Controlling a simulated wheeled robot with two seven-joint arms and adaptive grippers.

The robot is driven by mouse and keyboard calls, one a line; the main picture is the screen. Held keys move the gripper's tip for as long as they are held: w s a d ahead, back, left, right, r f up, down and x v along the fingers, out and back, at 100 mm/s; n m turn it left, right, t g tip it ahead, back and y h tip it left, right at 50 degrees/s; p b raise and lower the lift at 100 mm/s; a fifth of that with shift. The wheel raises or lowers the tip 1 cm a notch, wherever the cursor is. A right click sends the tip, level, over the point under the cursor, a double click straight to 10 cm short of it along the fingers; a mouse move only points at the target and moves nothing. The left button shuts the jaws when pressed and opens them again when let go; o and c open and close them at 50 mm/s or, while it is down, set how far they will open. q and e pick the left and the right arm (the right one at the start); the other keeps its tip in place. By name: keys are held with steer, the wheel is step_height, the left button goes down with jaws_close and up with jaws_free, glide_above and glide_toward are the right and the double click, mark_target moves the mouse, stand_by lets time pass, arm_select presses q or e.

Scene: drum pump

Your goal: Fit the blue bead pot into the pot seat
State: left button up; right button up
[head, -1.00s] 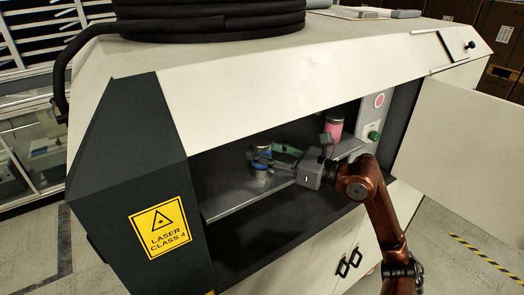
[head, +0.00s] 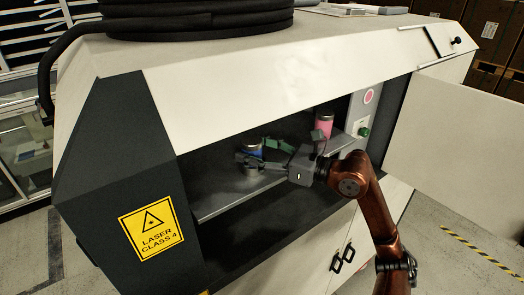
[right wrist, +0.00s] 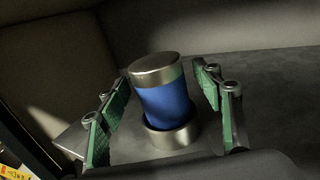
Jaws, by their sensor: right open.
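The blue bead pot (right wrist: 166,104) has a metal lid and stands in a metal ring, the pot seat (right wrist: 173,138), in the right wrist view. Its lower end is hidden inside the ring, and it leans slightly in the picture; I cannot tell whether it is fully down. My right gripper (right wrist: 164,110) is open, with one green-padded finger on each side of the pot and gaps visible. In the head view the pot (head: 252,149) is inside the machine, partly covered by the right gripper (head: 263,155). My left gripper is not in view.
A pink pot (head: 324,123) with a metal lid stands on the shelf (head: 215,200) right of the gripper. A panel with a green button (head: 363,131) is at the right. The machine's top edge (head: 260,85) overhangs the opening, and an open door (head: 455,130) stands at right.

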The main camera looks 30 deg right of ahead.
steer(key=v, duration=1.2)
steer(key=shift+w, duration=0.1)
